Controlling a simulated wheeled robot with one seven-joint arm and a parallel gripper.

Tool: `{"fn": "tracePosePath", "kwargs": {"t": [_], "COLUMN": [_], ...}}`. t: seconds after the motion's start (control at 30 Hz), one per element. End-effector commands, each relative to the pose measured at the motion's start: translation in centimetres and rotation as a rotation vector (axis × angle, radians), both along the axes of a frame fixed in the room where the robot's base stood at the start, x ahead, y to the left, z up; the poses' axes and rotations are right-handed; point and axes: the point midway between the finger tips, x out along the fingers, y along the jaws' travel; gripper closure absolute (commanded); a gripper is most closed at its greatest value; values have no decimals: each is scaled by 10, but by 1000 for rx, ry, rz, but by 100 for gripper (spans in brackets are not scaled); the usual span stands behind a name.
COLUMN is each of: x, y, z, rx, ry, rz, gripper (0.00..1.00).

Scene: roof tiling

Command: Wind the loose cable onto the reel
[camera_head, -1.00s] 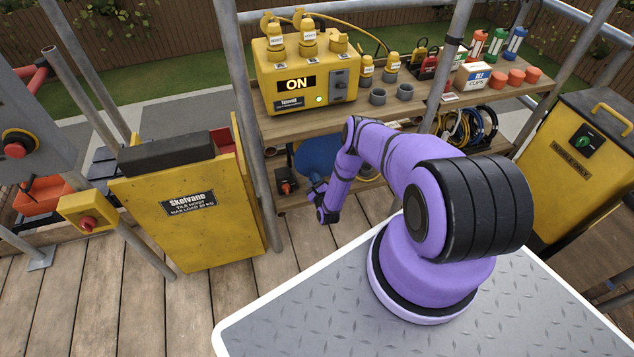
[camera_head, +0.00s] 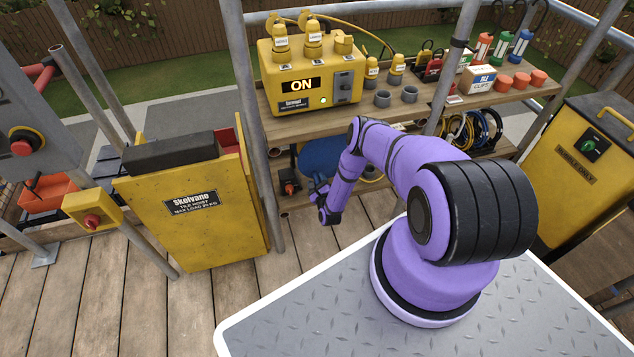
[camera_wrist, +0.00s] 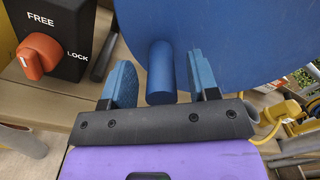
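The blue reel (camera_head: 322,152) stands on the lower shelf, partly hidden by my arm. In the wrist view its large blue disc (camera_wrist: 245,40) fills the upper right, and a blue cylindrical handle (camera_wrist: 161,75) sticks out from it. My gripper (camera_wrist: 163,78) is open, with one blue fingertip on each side of the handle and a small gap visible on both sides. In the head view my gripper (camera_head: 322,195) is in front of the reel. A black box with an orange FREE/LOCK knob (camera_wrist: 41,55) is left of the handle. I cannot tell which cable is the loose one.
A yellow power box (camera_head: 310,75) reading ON stands on the shelf top above. A metal post (camera_head: 262,150) rises left of the reel, beside the yellow tile hoist (camera_head: 195,215). Coiled cables (camera_head: 470,130) hang at the right. A yellow connector (camera_wrist: 285,110) shows right of my gripper.

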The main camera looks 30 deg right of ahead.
Motion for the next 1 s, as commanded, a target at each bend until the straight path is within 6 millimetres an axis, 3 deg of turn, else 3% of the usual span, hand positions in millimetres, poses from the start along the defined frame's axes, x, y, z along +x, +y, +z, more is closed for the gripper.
{"fn": "tracePosePath", "kwargs": {"t": [0.27,0.7,1.0], "x": [-19,-91,-104], "y": [5,26,30], "z": [-1,-1,0], "rx": [1,1,0], "ry": [3,3,0], "rz": [0,0,0], "gripper": [45,45,45]}}
